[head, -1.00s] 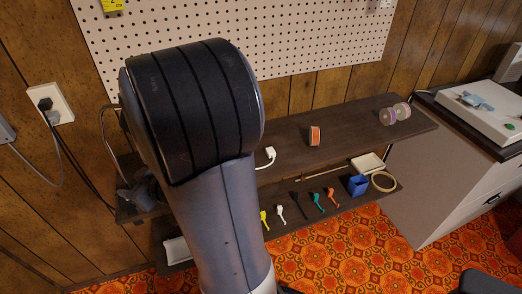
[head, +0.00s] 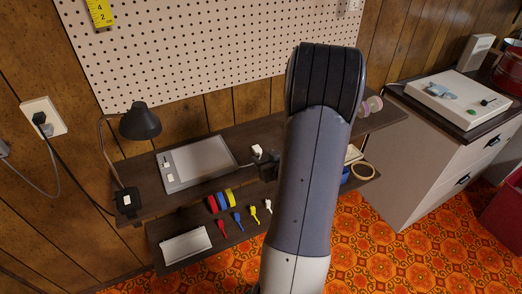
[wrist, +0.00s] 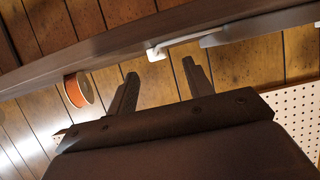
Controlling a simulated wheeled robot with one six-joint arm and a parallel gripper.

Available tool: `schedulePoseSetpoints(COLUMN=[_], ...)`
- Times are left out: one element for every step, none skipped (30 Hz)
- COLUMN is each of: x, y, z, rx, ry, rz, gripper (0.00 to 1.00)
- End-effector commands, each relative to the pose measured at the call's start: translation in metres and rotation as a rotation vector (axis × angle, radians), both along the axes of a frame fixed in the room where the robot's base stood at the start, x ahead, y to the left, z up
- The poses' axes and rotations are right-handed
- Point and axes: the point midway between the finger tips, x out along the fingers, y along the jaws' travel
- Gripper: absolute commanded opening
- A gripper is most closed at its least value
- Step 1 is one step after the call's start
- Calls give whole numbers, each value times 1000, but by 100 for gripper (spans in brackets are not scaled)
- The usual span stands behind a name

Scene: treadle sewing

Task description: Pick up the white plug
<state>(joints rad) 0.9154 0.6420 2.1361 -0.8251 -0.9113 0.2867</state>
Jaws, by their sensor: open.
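The white plug (head: 257,150) lies on the dark upper shelf (head: 150,205), just right of a grey flat panel. In the wrist view the plug (wrist: 155,53) shows with a white cord running off to the right. My gripper (wrist: 160,70) is open and empty. Its fingertips are apart, and the plug appears beyond the gap between them, not between the fingers. In the head view my gripper (head: 266,167) is a small dark shape just below and right of the plug, partly hidden by my arm.
The grey panel (head: 195,163) and a black lamp (head: 140,120) stand left of the plug. An orange spool (wrist: 78,90) shows in the wrist view. The lower shelf holds coloured plugs, including a white one (head: 268,206), and a white tray (head: 187,246). A pegboard (head: 220,45) is behind.

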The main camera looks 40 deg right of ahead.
Motion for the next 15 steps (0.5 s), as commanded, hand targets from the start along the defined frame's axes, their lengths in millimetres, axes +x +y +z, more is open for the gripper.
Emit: schedulePoseSetpoints(x=[6,8,10,11,13,16,19,24,29,34,38,44,47,50,54], y=[0,-1,-2,-2,-3,-4,-5,-7,-9,-11,-13,-15,-15,-16,-17], z=[-3,-4,-4,-5,-5,-5,-6,-6,-7,-8,-9,-11,-14,-15,-17], rx=[0,0,0,1,-1,0,0,0,0,0,1,0,1,2,1], ry=[1,2,1,1,1,1,1,1,1,0,1,1,2,2,1], rz=[3,2,1,1,0,1,2,2,3,2,2,2,3,3,1], gripper=[49,49,49,49,49,49,49,49,49,49,49,49,49,49,49])
